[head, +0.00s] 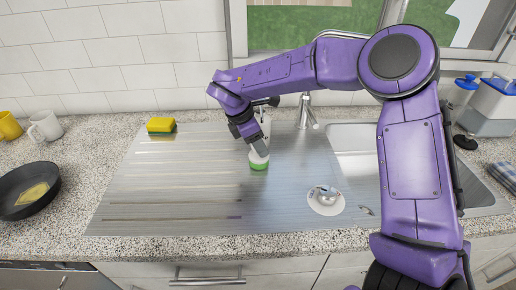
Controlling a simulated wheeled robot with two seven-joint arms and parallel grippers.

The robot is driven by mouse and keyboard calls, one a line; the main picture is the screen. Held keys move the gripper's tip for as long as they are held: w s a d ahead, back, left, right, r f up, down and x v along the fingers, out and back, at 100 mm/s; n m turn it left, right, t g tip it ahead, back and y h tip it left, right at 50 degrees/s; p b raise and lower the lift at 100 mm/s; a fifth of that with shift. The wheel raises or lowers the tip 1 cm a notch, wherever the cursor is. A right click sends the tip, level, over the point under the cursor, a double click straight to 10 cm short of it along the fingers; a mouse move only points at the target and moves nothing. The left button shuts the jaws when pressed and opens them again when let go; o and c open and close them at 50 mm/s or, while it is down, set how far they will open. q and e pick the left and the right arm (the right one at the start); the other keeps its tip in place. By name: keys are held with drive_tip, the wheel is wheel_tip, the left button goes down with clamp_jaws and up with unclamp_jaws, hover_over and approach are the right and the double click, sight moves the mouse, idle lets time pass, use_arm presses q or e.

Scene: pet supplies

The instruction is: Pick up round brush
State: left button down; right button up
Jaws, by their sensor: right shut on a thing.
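My right arm reaches in from the right, across the sink, and my right gripper (257,143) points down over the steel drainboard. It is shut on the round brush (259,161), which has a whitish top and a green lower part. The brush is upright at the drainboard surface; I cannot tell whether it touches it. The gripper hides part of the brush's top. My left gripper is not in view.
The steel drainboard (165,195) is mostly clear. A yellow-green sponge (161,125) lies at its back left. A faucet (305,112) and sink basin (358,165) are right of the gripper. A black pan (28,192) and mugs (46,126) stand at left.

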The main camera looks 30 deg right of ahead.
drive_tip(key=shift+r, duration=0.4)
drive_tip(key=s+a+r+b, duration=0.5)
drive_tip(key=s+a+r, duration=0.2)
drive_tip(key=a+r, duration=0.4)
drive_tip(key=shift+s+a+r, duration=0.35)
drive_tip(key=shift+a+r, duration=0.05)
